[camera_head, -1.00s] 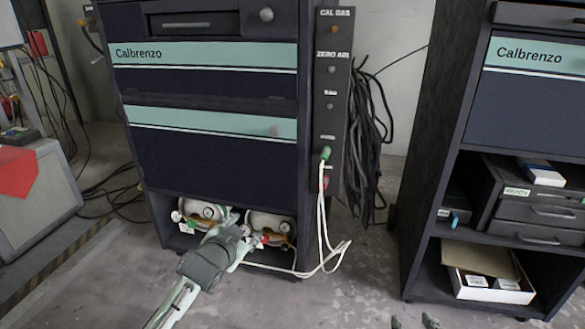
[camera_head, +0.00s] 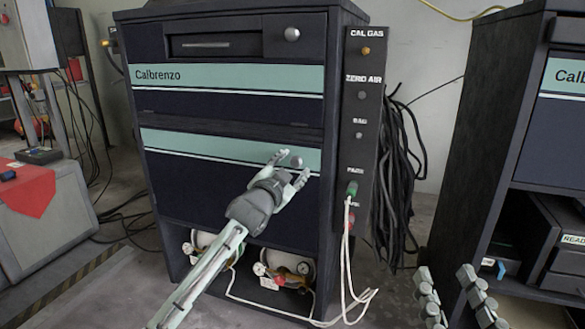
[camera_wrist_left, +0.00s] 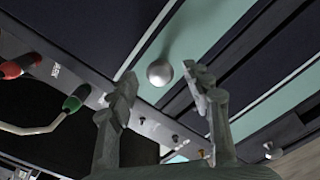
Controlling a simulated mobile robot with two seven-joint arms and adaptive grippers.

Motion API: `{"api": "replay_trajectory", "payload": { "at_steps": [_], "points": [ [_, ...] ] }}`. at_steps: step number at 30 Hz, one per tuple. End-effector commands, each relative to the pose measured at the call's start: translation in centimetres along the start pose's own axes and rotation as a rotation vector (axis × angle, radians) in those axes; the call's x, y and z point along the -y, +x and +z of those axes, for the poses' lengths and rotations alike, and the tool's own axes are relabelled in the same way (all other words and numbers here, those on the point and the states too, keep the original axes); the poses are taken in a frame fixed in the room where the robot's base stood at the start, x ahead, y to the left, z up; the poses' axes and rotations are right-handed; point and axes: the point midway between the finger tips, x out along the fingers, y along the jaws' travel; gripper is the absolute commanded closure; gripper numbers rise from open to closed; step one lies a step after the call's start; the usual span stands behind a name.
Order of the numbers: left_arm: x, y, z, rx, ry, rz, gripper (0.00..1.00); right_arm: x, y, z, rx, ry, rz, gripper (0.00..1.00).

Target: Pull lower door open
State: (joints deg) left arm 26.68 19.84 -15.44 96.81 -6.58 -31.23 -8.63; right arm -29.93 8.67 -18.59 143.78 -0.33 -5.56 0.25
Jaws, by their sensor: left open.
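The lower door (camera_head: 180,185) is a dark blue panel with a teal stripe on the Calbrenzo cabinet, and it looks closed. Its round silver knob (camera_head: 296,161) is at the stripe's right end. My left gripper (camera_head: 291,167) is open in front of the knob, with its fingers to either side of it in the head view. In the left wrist view the knob (camera_wrist_left: 160,73) shows beyond the open fingertips (camera_wrist_left: 160,80); I see no contact. My right gripper (camera_head: 455,295) shows only in part at the bottom right, away from the cabinet.
A side panel (camera_head: 361,120) with labelled ports stands right of the door, with a white hose (camera_head: 347,250) hanging from it. Gas cylinders (camera_head: 285,268) lie in the open bay below the door. A second cabinet (camera_head: 490,170) stands at the right.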

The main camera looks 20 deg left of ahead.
Motion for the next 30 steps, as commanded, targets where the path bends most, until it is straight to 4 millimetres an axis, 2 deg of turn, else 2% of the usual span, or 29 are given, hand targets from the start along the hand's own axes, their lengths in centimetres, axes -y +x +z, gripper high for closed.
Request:
{"api": "replay_trajectory", "payload": {
  "at_steps": [8,20,30],
  "points": [
    [-0.01,0.20,-0.01,0.000,0.000,0.000,0.50,0.05,0.01,-0.15,-0.007,0.002,-0.001,0.60],
    [-0.01,0.17,0.02,0.001,-0.001,0.000,1.00,0.04,0.01,-0.12,-0.006,0.001,-0.001,0.60],
    [0.02,0.03,0.03,0.000,0.000,0.002,1.00,0.02,0.04,-0.05,0.002,0.000,0.000,0.60]
  ]
}}
